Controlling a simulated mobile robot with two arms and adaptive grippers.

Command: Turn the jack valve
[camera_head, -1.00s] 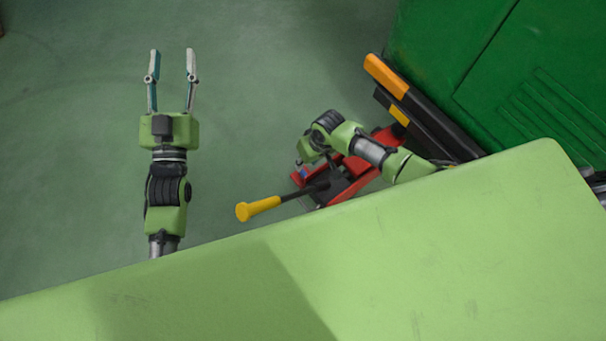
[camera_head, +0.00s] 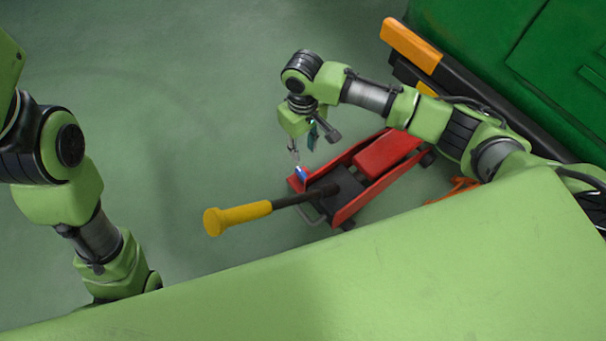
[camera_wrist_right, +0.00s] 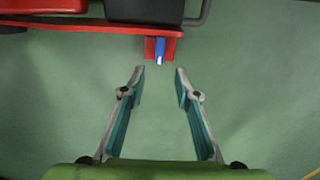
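The red floor jack (camera_head: 345,184) stands on the green floor, with a black bar and yellow handle grip (camera_head: 238,216) reaching out to the left. My right gripper (camera_head: 303,147) is above and beside the valve, pointing down. In the right wrist view the right gripper (camera_wrist_right: 160,72) is open and empty, its fingertips either side of the valve's line and just short of it. My left gripper is out of view; only its arm shows.
A dark green vehicle or cabinet (camera_head: 500,50) with a black bumper and orange end (camera_head: 411,45) stands at the upper right. A light green surface (camera_head: 400,270) fills the bottom. The floor left of the jack is clear.

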